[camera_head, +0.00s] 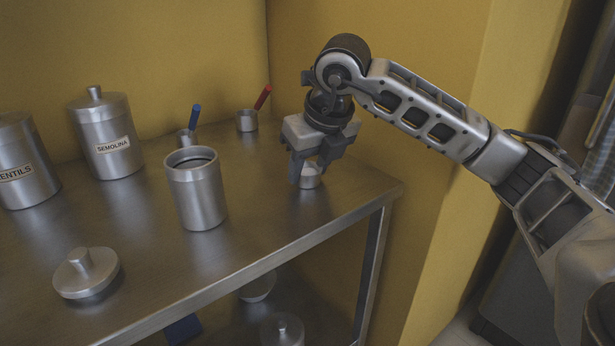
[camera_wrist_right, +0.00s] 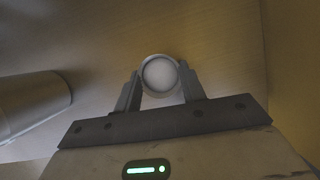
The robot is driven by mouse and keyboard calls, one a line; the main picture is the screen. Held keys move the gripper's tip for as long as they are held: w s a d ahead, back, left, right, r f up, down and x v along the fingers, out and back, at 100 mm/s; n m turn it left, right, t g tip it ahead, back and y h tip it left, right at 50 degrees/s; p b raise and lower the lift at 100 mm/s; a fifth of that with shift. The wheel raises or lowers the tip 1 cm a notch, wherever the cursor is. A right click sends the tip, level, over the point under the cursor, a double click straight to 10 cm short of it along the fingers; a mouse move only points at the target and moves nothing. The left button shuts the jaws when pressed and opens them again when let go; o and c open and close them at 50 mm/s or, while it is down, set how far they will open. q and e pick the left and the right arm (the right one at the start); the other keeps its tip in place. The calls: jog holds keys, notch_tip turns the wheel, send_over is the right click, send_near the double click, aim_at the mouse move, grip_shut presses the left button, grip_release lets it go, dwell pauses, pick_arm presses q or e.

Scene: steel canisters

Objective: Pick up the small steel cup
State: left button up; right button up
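The small steel cup (camera_head: 311,177) is near the right end of the steel table, partly hidden behind my right gripper's fingers. In the right wrist view, the cup's round pale opening (camera_wrist_right: 160,75) shows between the fingertips. My right gripper (camera_head: 308,173) points down, with one finger on each side of the cup. In the wrist view, the gripper (camera_wrist_right: 160,82) shows almost no gap beside the cup. I cannot tell whether the fingers press on it. The cup appears at table height. My left gripper is not in view.
An open steel canister (camera_head: 197,194) stands left of the gripper, and its likely lid (camera_head: 86,274) lies in front. Cups with blue (camera_head: 195,117) and red (camera_head: 263,97) handles stand behind. Lidded canisters, including SEMOLINA (camera_head: 106,140), stand at left. The table's edge (camera_head: 290,250) is in front.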

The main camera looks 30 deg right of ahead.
jog(key=shift+c, duration=1)
